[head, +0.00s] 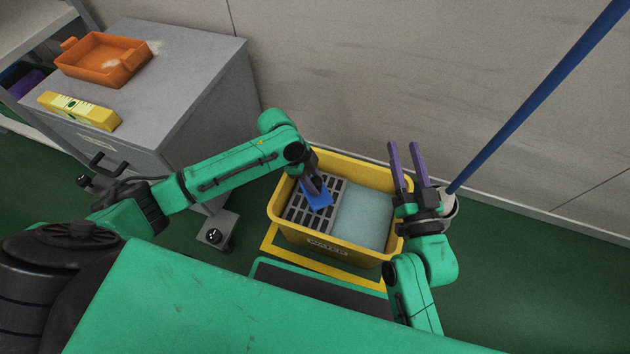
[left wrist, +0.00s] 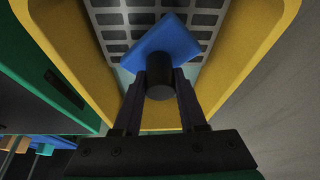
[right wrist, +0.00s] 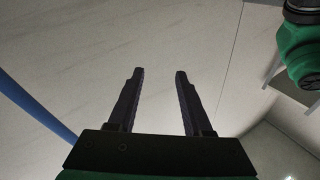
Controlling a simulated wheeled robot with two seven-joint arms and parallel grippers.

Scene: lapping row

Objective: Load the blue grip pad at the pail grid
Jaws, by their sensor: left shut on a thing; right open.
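The blue grip pad (head: 319,199) is a flat blue plate with a dark round handle (left wrist: 161,84). My left gripper (head: 314,185) is shut on that handle, and the pad also shows in the left wrist view (left wrist: 168,43). The pad is over the grey slotted grid (head: 296,211) in the left part of the yellow pail (head: 345,252). I cannot tell whether the pad touches the grid. Light blue water or lining (head: 364,214) fills the pail's right part. My right gripper (head: 406,160) is open and empty, above the pail's right end, pointing toward the wall.
A blue pole (head: 540,95) leans at the right, its foot by a light grey holder (head: 448,205). A grey cabinet (head: 190,75) at the left bears an orange tray (head: 100,62) and a yellow level (head: 80,110). A plain wall stands behind the pail.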

